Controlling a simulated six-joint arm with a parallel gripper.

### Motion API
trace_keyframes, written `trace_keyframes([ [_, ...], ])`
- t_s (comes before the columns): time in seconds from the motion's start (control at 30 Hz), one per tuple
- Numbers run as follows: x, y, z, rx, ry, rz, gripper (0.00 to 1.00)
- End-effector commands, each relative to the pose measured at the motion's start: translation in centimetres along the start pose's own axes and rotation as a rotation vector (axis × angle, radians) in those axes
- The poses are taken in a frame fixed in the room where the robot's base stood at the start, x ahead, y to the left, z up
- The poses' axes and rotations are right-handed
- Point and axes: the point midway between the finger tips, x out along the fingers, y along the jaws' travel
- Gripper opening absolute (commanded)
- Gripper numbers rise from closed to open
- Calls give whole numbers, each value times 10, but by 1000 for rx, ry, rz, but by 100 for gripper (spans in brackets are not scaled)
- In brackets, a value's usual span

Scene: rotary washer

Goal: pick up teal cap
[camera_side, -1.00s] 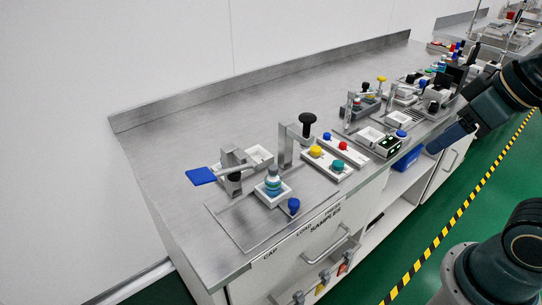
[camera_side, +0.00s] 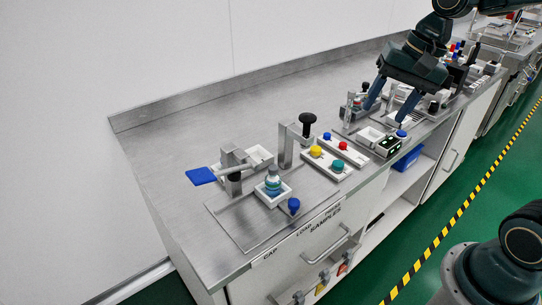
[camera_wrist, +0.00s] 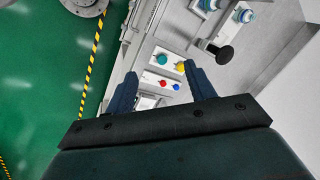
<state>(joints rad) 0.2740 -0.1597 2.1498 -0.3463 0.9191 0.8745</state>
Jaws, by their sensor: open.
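The teal cap (camera_side: 337,165) sits at the near right end of a white block on the bench, with a yellow cap (camera_side: 316,151) beside it on the same block. In the wrist view the teal cap (camera_wrist: 162,58) shows just beyond my fingertips, between their lines. My gripper (camera_side: 386,113) is open and empty, above the bench to the right of the cap and well apart from it. Its two blue fingers (camera_wrist: 160,72) point toward the white blocks in the wrist view.
A second white block with red (camera_side: 343,145) and blue (camera_side: 327,136) caps lies behind. A black-knobbed press (camera_side: 307,120) stands close by. A blue-handled lever device (camera_side: 200,176) and a banded bottle (camera_side: 272,183) are to the left. The back left bench is clear.

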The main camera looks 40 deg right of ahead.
Motion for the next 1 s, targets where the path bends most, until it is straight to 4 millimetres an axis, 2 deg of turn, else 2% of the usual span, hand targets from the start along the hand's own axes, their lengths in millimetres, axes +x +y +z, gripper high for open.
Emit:
trace_keyframes([
  [0.27,33,-6,-49,332,-108,20,54],
  [0.6,80,5,-104,734,-236,60,54],
  [0.8,101,15,-124,899,-290,83,54],
  [1.0,108,18,-131,957,-309,92,54],
])
